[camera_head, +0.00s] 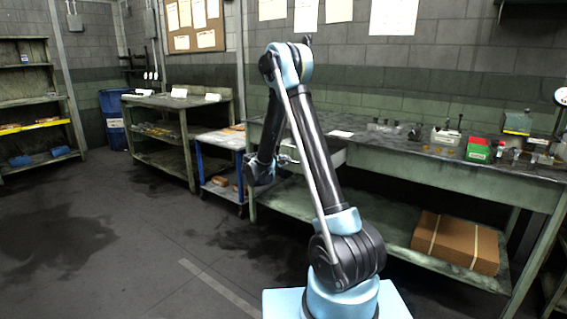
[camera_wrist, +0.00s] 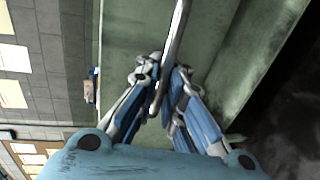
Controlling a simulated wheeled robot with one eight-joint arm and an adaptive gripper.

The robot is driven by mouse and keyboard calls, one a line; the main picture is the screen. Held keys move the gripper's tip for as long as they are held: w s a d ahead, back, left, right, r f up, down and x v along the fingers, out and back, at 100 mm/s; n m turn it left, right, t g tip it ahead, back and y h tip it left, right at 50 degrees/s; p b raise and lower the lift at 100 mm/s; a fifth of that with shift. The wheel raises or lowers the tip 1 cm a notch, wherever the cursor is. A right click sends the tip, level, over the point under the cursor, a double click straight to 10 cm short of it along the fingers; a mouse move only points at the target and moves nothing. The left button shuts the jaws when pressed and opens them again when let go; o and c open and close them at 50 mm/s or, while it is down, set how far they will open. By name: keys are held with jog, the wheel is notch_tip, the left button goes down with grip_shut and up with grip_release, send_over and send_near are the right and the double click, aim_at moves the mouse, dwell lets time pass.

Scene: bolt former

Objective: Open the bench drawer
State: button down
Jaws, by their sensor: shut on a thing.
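The bench drawer has a green front (camera_wrist: 135,45) in the wrist view, with a pale metal bar handle (camera_wrist: 178,30) running across it. My gripper (camera_wrist: 162,80) is shut on the handle, with one finger on each side of the bar. In the head view my gripper (camera_head: 285,160) is at the front of the long green bench (camera_head: 400,162), partly hidden behind my arm. A pale panel (camera_head: 332,156) shows just under the bench top beside it. I cannot tell how far out the drawer stands.
A cardboard box (camera_head: 455,241) lies on the bench's lower shelf. A red and green box (camera_head: 478,150) and small parts stand on the bench top. A blue cart (camera_head: 218,165) is at its left end. The floor (camera_head: 120,240) at left is clear.

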jog(key=c, duration=2)
grip_release()
jog(key=shift+w, duration=0.1)
jog(key=v, duration=1.2)
jog(key=shift+f, duration=0.1)
